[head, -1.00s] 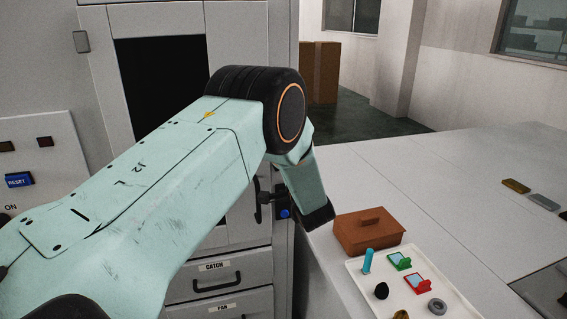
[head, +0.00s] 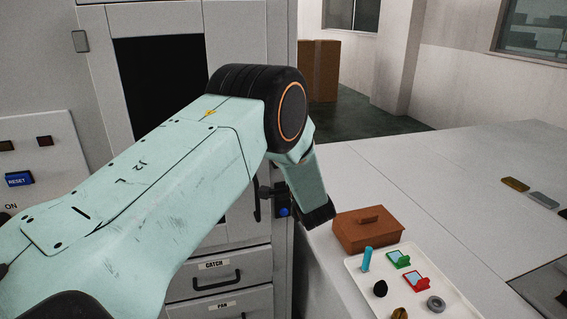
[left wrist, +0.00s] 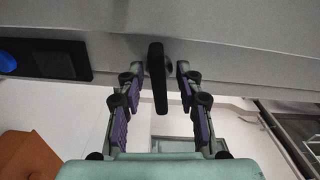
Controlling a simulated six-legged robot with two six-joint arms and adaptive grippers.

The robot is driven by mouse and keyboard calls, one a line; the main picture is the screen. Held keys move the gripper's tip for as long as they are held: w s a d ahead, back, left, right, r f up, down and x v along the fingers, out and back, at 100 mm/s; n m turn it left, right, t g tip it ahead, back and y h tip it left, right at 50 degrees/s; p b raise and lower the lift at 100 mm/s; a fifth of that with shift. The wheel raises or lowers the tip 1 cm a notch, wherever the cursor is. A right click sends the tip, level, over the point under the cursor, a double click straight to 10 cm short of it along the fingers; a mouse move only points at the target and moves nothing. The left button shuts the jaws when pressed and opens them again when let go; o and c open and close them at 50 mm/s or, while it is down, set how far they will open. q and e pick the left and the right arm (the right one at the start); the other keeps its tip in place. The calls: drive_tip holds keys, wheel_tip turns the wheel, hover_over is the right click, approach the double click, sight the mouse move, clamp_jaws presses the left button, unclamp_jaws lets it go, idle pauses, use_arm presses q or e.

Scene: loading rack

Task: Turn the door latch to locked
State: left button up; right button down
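The door latch is a black upright lever (left wrist: 157,80) on the grey door face in the left wrist view. My left gripper (left wrist: 159,76) is open, with one finger on each side of the lever. Gaps show between lever and fingers, so it is not gripped. A black plate with a blue button (left wrist: 20,60) lies left of it; the blue button also shows in the head view (head: 284,212), on the cabinet edge. In the head view my left arm crosses in front of the cabinet, and the fingers are mostly hidden. My right gripper is not in view.
A grey cabinet with a CATCH drawer (head: 225,275) stands behind my arm. On the white counter to the right are a brown lidded box (head: 368,236) and a white tray (head: 446,284) of small parts. The counter's middle is clear.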

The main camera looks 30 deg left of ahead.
use_arm(q)
drive_tip(key=shift+d, duration=0.1)
drive_tip(key=v, duration=1.2)
drive_tip(key=shift+d, duration=0.1)
